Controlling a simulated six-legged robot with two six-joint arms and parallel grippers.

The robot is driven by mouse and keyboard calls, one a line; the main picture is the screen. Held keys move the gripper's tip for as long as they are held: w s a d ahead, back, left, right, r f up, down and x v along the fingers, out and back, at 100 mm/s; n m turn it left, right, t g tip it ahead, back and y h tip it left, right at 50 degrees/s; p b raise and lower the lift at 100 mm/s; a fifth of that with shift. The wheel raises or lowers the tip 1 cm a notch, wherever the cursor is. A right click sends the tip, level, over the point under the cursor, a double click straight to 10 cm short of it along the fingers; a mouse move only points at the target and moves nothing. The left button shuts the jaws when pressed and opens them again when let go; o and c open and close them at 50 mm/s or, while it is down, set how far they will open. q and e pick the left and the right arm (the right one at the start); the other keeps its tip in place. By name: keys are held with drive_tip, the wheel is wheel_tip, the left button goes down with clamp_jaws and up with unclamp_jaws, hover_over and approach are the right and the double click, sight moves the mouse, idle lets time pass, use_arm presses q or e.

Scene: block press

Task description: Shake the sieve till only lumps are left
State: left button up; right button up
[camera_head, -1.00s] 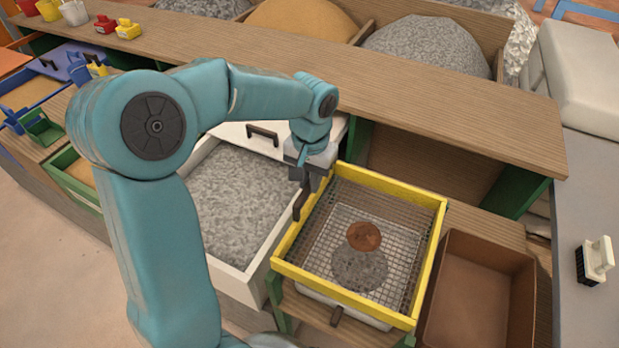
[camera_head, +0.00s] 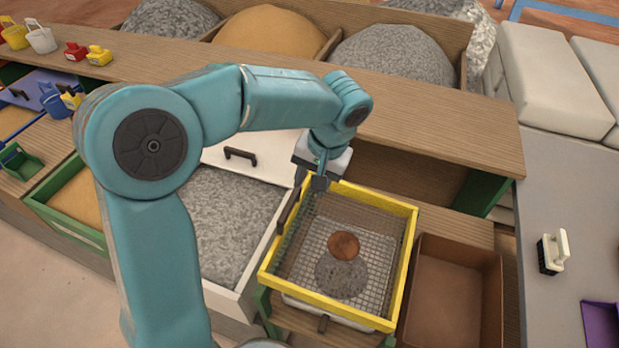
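The yellow-framed sieve (camera_head: 403,262) stands on a wooden stand right of the sand drawers. A round patch of grey material (camera_head: 341,278) lies on its wire mesh, with a reddish-brown lump (camera_head: 343,246) at its far edge. A dark bar-like handle (camera_head: 288,212) shows along the sieve's left side. My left gripper (camera_head: 320,182) is at the sieve's far-left corner, near the handle's far end. Its fingertips are small and partly hidden, so I cannot tell whether it is open or grips anything. My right gripper is out of view.
A white drawer of grey gravel (camera_head: 232,225) is left of the sieve. An empty brown box (camera_head: 455,290) stands close on its right. A wooden shelf (camera_head: 430,120) runs behind. A brush (camera_head: 553,251) and a purple tray (camera_head: 600,325) lie on the grey counter.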

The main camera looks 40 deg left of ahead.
use_arm(q)
drive_tip(key=p+v, duration=0.1)
drive_tip(key=v, duration=1.5)
drive_tip(key=shift+r, duration=0.2)
drive_tip(key=shift+d, duration=0.2)
drive_tip(key=shift+s, duration=0.1)
